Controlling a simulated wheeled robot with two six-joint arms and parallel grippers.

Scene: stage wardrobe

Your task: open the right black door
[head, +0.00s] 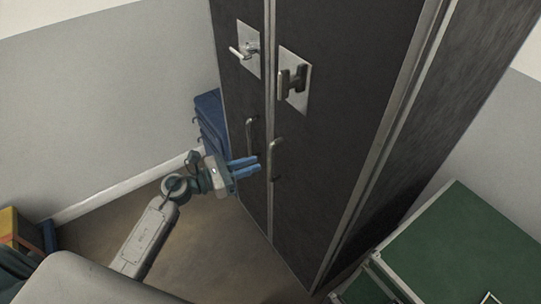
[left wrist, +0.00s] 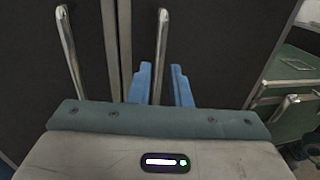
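The right black door (head: 335,125) is closed, with a slim upright metal handle (head: 274,160) near its inner edge and a dark latch (head: 292,82) on a plate above. My left gripper (head: 258,164), with blue fingers, is just left of this handle in the head view. In the left wrist view the fingers (left wrist: 162,85) are apart, and the right door's handle (left wrist: 163,45) shows between them, with its lower end near the fingertips. I cannot tell whether they touch it. My right gripper is not in view.
The left black door (head: 235,75) is closed and has its own handle (head: 250,135) and a lever (head: 243,51). Green cases (head: 465,245) stand right of the cabinet. A blue object (head: 208,120) is by its left side. The floor (head: 210,250) in front is clear.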

